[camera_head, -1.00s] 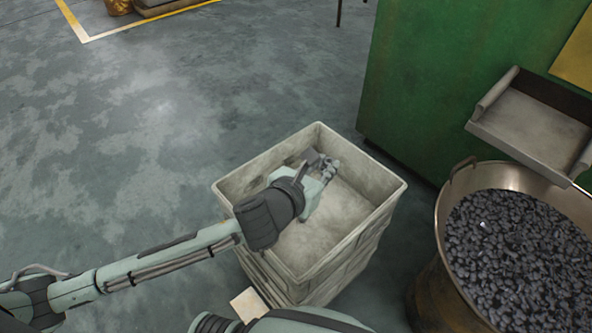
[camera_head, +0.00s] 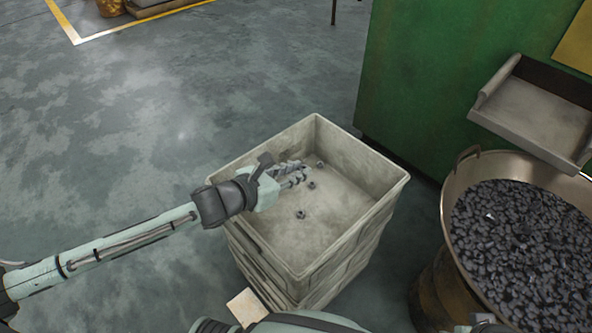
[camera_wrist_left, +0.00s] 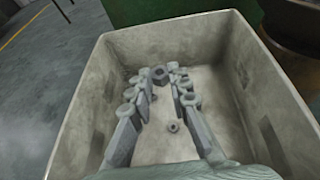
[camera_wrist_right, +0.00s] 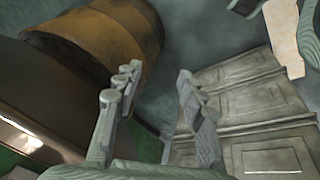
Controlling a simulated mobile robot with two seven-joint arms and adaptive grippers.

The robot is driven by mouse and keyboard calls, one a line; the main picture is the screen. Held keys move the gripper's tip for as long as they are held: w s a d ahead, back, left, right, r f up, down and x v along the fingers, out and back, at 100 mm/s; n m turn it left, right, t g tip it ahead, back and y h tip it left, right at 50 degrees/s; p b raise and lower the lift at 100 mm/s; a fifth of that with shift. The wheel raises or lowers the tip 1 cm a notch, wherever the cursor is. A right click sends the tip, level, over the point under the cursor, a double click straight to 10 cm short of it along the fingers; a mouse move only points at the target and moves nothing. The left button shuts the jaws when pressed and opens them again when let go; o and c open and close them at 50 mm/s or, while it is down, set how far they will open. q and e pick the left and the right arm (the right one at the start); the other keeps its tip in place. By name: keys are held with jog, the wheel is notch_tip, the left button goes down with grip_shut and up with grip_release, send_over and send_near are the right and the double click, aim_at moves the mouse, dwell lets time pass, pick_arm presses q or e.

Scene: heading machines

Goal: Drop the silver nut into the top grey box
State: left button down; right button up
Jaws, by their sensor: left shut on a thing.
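The top grey box (camera_head: 365,221) is an open, dirty crate on top of a stack. My left gripper (camera_head: 303,172) reaches in over its left wall and points right. In the left wrist view its fingers (camera_wrist_left: 158,84) stand around a grey hex nut (camera_wrist_left: 158,74) at the fingertips, which it is shut on. Loose nuts show on the box floor, one near the middle (camera_head: 300,214), one by the fingertips (camera_head: 311,184) and one just beyond them (camera_head: 319,163). My right gripper (camera_wrist_right: 158,88) is open and empty, outside the box.
A large metal drum (camera_head: 447,215) full of dark nuts or small parts stands to the right. A green machine (camera_head: 430,90) with a grey chute (camera_head: 530,108) is behind. Bare floor (camera_head: 150,110) lies to the left.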

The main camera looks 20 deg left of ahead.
pick_arm(q)
jog(key=shift+f+b, duration=1.3)
jog(key=shift+f, duration=0.1)
pick_arm(e)
notch_tip(320, 180, up, 6)
jog(key=a+t, duration=0.1)
jog(key=shift+r, duration=0.25)
jog(key=shift+s, duration=0.1)
pick_arm(q)
jog(key=c, duration=1.3)
grip_release()
jog(key=shift+c, duration=0.2)
jog(key=v, duration=1.2)
